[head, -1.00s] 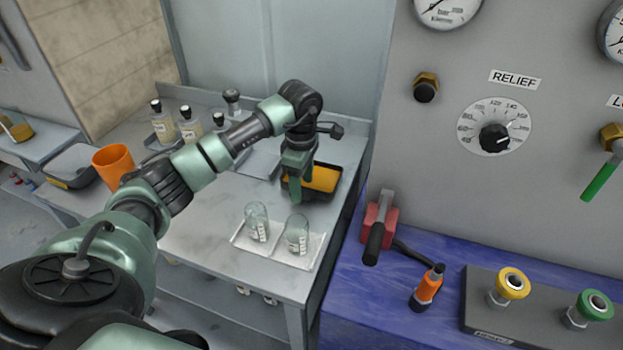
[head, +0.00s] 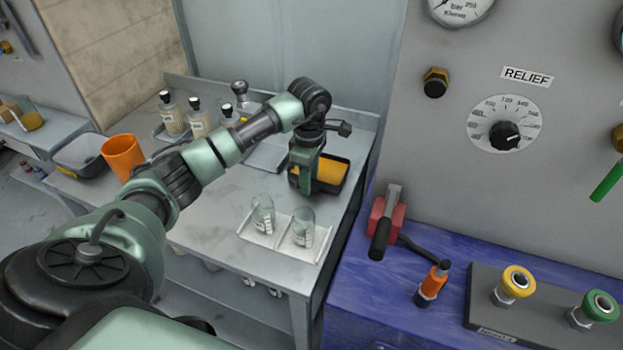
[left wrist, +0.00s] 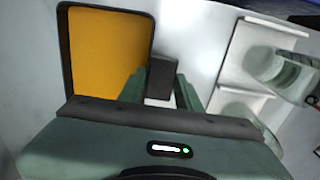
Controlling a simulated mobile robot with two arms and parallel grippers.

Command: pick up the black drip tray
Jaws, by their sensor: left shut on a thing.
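The black drip tray (head: 330,190) has a dark rim and a yellow-orange inside. It sits at the back right of the grey bench, and its raised-or-resting state is hard to tell. My left gripper (head: 304,186) points down at the tray's near left side and hides part of it. In the left wrist view the tray (left wrist: 153,30) is at upper left. There my left gripper (left wrist: 160,88) is shut on a dark block-like part beside the tray's edge, which looks like its grip. My right gripper is not in view.
A white holder (head: 283,247) with two glass vessels stands in front of the tray. An orange cup (head: 122,157) and several bottles are to the left. The grey panel (head: 425,120) and blue bench (head: 400,290) with a red-based lever (head: 386,222) lie to the right.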

